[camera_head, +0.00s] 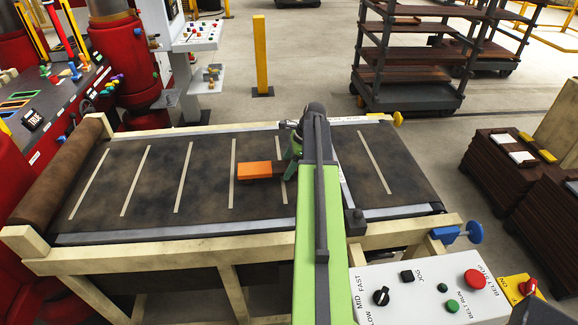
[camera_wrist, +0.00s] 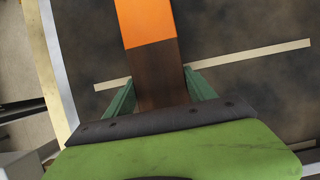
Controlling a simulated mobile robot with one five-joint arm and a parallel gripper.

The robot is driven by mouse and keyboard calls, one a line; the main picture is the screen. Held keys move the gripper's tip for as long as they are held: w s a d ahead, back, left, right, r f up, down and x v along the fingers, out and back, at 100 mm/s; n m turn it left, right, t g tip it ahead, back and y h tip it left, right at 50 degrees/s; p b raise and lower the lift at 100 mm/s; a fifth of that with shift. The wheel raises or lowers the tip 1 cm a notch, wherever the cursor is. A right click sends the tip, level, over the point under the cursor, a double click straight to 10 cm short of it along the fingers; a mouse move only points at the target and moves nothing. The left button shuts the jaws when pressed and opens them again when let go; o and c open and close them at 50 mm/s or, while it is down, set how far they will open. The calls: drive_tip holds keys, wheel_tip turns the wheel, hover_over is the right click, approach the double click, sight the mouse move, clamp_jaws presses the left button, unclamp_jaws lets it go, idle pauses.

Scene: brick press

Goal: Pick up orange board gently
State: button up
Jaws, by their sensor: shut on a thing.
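The orange board (camera_head: 254,169) lies over the dark conveyor belt, right of the belt's middle. Its left end is bright orange and its right part is brown. In the wrist view the board (camera_wrist: 147,22) runs from the top edge down toward my gripper (camera_wrist: 160,88), orange end away from me. My gripper's two green fingers stand on either side of the brown part and are shut on it. In the head view my arm comes from the front and my gripper (camera_head: 290,153) partly hides the board's right end. I cannot tell whether the board touches the belt.
The belt (camera_head: 110,195) has pale cross stripes and is otherwise clear. A control panel (camera_head: 430,290) with knobs and buttons stands at the front right. A red press (camera_head: 125,60) stands at the left, a yellow post (camera_head: 261,55) behind, and stacked brown boards (camera_head: 505,165) at the right.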

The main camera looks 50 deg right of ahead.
sight(285, 165)
drive_tip(key=r+p, duration=0.1)
drive_tip(key=r, duration=0.1)
drive_tip(key=r+p, duration=0.1)
drive_tip(key=shift+d+r+p, duration=0.3)
drive_tip(key=shift+d+r, duration=0.05)
drive_tip(key=shift+d, duration=0.05)
drive_tip(key=s+d+r+p, duration=0.1)
drive_tip(key=d+r+p, duration=0.4)
drive_tip(key=d, duration=0.6)
drive_tip(key=shift+s+r+p, duration=0.2)
drive_tip(key=shift+r+p, duration=0.1)
drive_tip(key=shift+p, duration=0.05)
